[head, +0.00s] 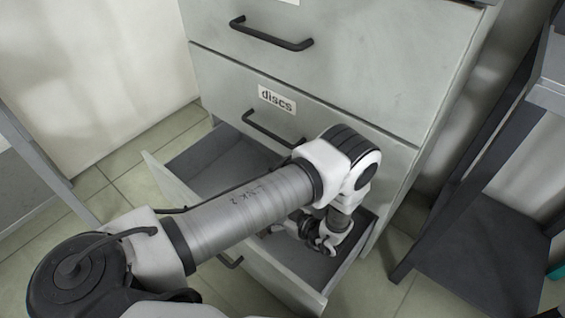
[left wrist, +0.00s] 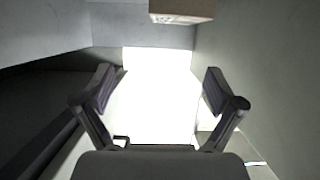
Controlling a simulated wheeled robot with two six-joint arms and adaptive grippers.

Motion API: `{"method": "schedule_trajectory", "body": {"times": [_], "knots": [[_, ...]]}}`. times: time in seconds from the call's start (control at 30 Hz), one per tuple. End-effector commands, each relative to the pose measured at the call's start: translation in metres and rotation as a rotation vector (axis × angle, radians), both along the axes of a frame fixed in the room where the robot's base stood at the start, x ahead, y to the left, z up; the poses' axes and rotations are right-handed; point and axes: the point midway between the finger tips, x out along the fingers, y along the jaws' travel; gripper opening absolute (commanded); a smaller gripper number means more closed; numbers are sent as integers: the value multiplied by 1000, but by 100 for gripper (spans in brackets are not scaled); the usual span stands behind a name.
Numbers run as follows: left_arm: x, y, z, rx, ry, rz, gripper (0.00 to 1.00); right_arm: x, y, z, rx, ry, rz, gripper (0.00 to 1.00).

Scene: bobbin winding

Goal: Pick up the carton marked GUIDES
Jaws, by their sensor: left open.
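A brown carton (left wrist: 182,10) shows at the top edge of the left wrist view, cut off by the frame. Faint marks show on its near face, too small to read. In the head view I cannot see the carton; my arm covers part of the open drawer. My left gripper (head: 318,238) reaches down into the right part of that drawer. In the left wrist view its fingers (left wrist: 161,95) are wide apart with nothing gripped. The carton lies beyond the fingertips, apart from them. My right gripper is in neither view.
The open lower drawer (head: 170,186) has grey walls close to my gripper. A closed drawer marked "discs" (head: 277,99) is above it. A dark-framed shelf (head: 480,240) stands on the right. A glaring white patch fills the space between the fingers in the wrist view.

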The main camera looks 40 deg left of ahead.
Motion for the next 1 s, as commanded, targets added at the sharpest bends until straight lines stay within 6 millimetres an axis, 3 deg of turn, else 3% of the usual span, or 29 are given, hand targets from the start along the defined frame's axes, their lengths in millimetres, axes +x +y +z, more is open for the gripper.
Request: {"method": "schedule_trajectory", "body": {"times": [0.03, 0.1, 0.27, 0.7, 0.9, 0.93, 1.0], "knots": [[-5, -3, -35, 0, 12, -9, 94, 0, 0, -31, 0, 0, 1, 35], [-8, -5, -45, 0, 20, -15, 94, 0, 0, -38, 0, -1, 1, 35], [-10, 5, -51, 0, 26, -10, 94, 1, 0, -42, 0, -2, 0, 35], [-8, 68, -72, -1, 25, -12, 94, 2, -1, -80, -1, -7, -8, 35], [-7, 70, -69, -1, 26, -15, 94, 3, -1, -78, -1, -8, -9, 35], [-7, 70, -69, -1, 26, -15, 90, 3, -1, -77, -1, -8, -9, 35], [-7, 70, -69, -1, 26, -15, 65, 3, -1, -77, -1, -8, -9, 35]]}}
